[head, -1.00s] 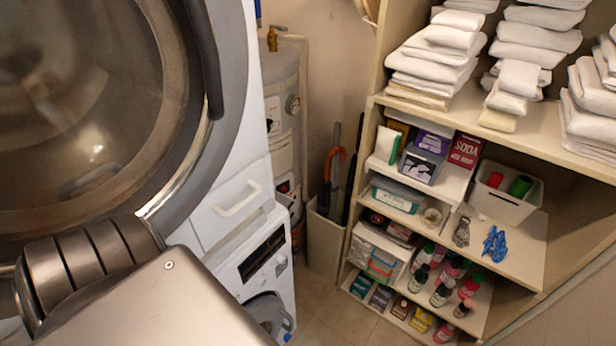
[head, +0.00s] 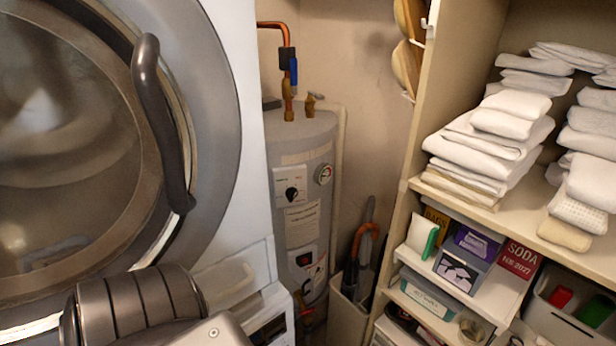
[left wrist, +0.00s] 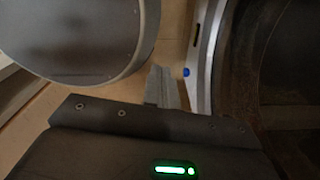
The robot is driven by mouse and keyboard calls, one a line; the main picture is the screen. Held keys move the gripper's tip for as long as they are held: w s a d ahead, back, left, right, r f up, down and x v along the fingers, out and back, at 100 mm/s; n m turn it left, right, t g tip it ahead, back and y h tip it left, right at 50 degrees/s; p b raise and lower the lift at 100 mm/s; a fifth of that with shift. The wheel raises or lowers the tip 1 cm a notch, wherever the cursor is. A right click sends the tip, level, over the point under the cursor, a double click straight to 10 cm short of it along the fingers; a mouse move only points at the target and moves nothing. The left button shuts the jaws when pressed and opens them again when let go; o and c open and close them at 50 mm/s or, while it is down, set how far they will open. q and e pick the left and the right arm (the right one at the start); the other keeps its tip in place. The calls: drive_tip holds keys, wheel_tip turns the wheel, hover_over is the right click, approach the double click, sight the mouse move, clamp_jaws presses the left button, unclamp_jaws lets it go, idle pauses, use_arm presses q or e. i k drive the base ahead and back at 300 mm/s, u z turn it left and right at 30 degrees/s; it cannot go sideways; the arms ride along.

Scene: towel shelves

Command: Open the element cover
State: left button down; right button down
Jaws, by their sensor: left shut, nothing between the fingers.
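The grey water heater (head: 318,165) stands in the corner behind the white machine in the head view. I cannot tell for sure which panel is the element cover; no opening shows. My left gripper (left wrist: 165,88) is shut and empty in the left wrist view, between a round grey shape and a curved pale rim. The heater is not recognizable there. My right gripper is in neither view.
A large round machine door with a dark handle (head: 162,125) fills the left of the head view. A bin with umbrellas (head: 352,300) stands right of the heater. Shelves with towels (head: 490,145) and boxes stand at the right. Copper pipes (head: 287,50) rise above the heater.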

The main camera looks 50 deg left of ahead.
sight(303, 279)
drive_tip(key=u, duration=0.05)
drive_tip(key=i, duration=0.15)
drive_tip(key=u, duration=2.35)
drive_tip(key=i, duration=0.35)
drive_tip(key=z, duration=0.05)
